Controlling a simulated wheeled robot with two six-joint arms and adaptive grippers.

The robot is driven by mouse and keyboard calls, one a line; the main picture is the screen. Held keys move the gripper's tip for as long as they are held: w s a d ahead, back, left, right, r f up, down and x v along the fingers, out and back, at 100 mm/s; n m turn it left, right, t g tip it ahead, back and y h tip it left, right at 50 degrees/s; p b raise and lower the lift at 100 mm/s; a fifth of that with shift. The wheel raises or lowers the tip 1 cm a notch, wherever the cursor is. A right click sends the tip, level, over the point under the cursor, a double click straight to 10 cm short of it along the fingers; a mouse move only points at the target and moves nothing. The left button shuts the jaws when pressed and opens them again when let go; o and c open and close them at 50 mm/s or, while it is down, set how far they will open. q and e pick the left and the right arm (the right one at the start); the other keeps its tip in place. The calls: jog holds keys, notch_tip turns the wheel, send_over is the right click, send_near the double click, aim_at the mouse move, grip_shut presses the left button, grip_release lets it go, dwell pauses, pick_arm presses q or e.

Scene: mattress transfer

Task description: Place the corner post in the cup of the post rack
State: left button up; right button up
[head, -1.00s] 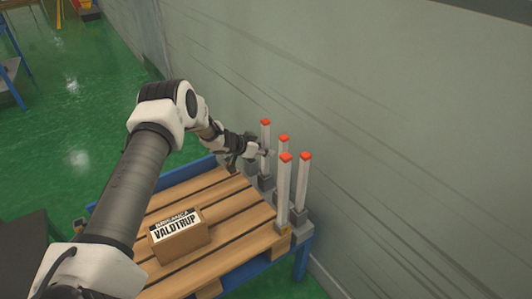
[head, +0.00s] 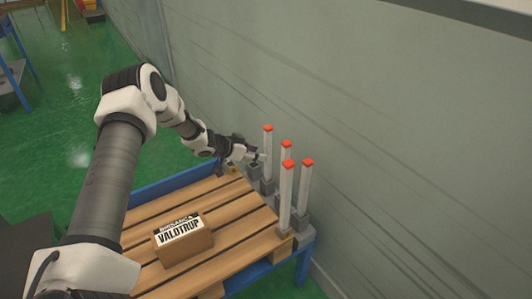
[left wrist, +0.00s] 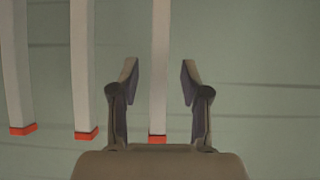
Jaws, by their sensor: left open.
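Several white square posts with red caps stand upright at the pallet's right side, in grey cups on a rack; I cannot tell which is the corner post. The far-left post (head: 267,155) is closest to my left gripper (head: 254,154). My left gripper is open and just left of the far-left post. In the left wrist view the posts appear upside down, and one post (left wrist: 159,60) shows between the open fingers (left wrist: 159,68); its depth is unclear. My right gripper is out of view.
A brown box labelled VALOTRUP (head: 183,240) sits on the slatted wooden pallet (head: 235,195). The pallet rests on a blue frame (head: 165,184). A grey-green wall (head: 400,130) stands close behind the posts.

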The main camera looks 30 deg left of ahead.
pick_arm(q)
jog(key=p+v, duration=0.1)
jog(key=v, duration=0.4)
jog(key=shift+s+r, duration=0.1)
jog(key=shift+s, duration=0.05)
